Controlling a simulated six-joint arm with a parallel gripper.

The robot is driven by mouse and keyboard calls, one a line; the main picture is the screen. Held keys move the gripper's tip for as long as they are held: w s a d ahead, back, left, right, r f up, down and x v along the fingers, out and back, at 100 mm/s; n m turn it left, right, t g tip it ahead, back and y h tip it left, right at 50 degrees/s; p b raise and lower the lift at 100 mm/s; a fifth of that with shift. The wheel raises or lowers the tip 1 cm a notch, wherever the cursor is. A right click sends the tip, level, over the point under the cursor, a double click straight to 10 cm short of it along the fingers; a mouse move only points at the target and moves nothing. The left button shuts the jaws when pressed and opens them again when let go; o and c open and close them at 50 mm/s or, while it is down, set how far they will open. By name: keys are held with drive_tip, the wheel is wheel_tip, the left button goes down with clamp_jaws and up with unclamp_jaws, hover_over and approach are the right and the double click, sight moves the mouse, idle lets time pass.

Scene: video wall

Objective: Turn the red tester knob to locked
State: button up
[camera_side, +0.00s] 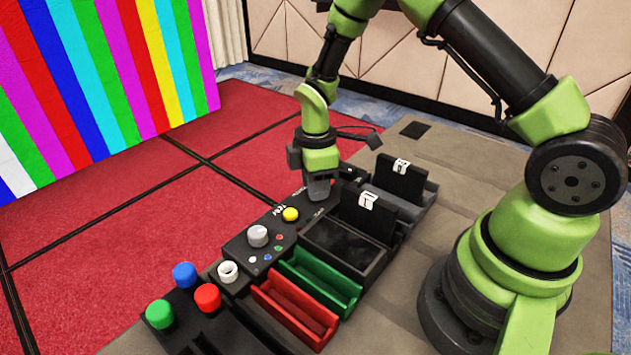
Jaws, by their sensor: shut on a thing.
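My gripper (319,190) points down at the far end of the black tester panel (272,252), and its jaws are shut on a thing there. A small bit of red, the red tester knob (333,182), shows at the right side of the jaws. The jaws hide most of the knob, so its pointer and its locked mark cannot be read.
Near the gripper are a yellow button (290,214) and a grey knob (257,236). Black bins with upright lids (400,181) stand close on the right. Green (320,283) and red trays (296,310) and coloured caps (184,275) lie nearer the camera.

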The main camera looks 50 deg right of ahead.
drive_tip(key=m, duration=0.4)
drive_tip(key=shift+m, duration=0.3)
drive_tip(key=m, duration=0.4)
drive_tip(key=shift+m, duration=0.3)
drive_tip(key=m, duration=0.4)
drive_tip(key=shift+d+m, duration=0.1)
drive_tip(key=shift+m, duration=2.1)
drive_tip(key=o, duration=0.9)
drive_tip(key=shift+r, duration=0.1)
